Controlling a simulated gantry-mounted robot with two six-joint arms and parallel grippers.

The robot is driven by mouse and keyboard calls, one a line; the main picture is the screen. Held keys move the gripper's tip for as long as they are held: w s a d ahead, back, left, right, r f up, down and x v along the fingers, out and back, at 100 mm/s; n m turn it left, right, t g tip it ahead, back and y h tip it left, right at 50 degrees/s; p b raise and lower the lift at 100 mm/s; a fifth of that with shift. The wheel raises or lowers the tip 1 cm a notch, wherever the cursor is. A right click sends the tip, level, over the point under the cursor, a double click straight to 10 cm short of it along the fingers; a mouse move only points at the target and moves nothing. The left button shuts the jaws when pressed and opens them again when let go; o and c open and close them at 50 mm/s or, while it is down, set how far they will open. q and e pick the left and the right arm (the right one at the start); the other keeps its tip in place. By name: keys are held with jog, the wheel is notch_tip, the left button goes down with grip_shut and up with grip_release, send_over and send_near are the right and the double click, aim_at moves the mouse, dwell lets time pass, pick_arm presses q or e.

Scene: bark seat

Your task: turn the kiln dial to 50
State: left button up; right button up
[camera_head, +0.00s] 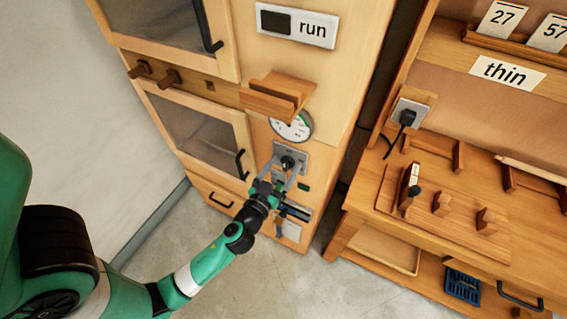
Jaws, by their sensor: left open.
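The kiln dial (288,162) is a small dark knob on a grey plate (304,150) on the front of the wooden cabinet (335,90). My left gripper (284,168) is open, with its fingers around or just in front of the dial; I cannot tell whether they touch it. The dial's marks are too small to read here. A round white gauge (294,126) with a green band sits above the plate, partly hidden by a wooden ledge (274,98). My right gripper is not in view.
A "run" sign (297,25) is at the top of the cabinet. Two windowed doors with black handles are to the left of the dial. A wooden bench (440,235) with blocks, a black plug (407,118) and a "thin" label (508,72) stands at the right. The floor is clear.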

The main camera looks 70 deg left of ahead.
pick_arm(q)
jog(key=shift+w+a, duration=0.15)
jog(key=shift+w, duration=0.05)
grip_shut()
dwell(0.3)
